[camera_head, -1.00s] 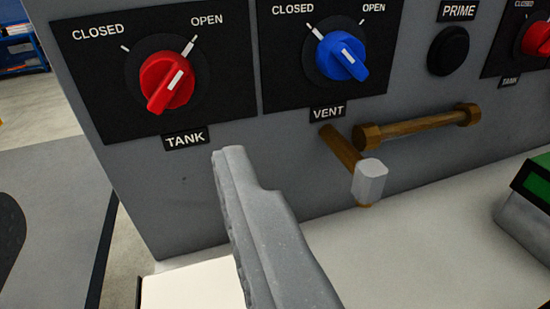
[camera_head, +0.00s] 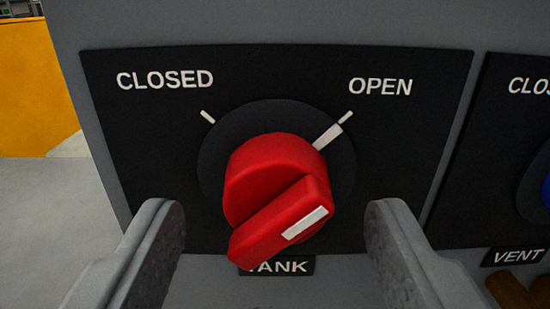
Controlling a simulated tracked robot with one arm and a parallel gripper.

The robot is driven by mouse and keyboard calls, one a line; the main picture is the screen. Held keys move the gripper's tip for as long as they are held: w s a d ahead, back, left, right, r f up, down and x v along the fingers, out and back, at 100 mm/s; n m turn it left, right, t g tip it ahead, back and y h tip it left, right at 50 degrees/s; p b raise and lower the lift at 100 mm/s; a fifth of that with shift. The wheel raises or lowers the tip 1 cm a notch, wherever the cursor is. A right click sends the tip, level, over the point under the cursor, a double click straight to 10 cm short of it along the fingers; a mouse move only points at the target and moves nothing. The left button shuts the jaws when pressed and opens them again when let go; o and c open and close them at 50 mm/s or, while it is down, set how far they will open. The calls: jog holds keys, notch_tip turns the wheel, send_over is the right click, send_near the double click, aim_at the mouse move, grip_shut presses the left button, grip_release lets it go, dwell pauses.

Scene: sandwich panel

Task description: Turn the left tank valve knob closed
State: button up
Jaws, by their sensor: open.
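The red tank valve knob (camera_head: 278,190) is on a black plate (camera_head: 130,140) in the middle of the view. The white line on its grip and the white mark on its dark dial (camera_head: 215,165) line up toward the OPEN tick at the upper right. The CLOSED tick is at the upper left. My gripper (camera_head: 275,225) is open, with one grey finger on the left of the knob and one on the right. Both fingers appear apart from the knob. The knob's grip partly covers the TANK label (camera_head: 285,266).
A second black plate with a blue vent knob (camera_head: 546,190) is at the right edge, cut off by the frame. A brass pipe (camera_head: 515,288) shows below the VENT label. A yellow surface (camera_head: 30,90) and pale floor (camera_head: 40,210) are at the left, beyond the panel's edge.

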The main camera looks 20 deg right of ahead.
jog(key=shift+x, duration=0.75)
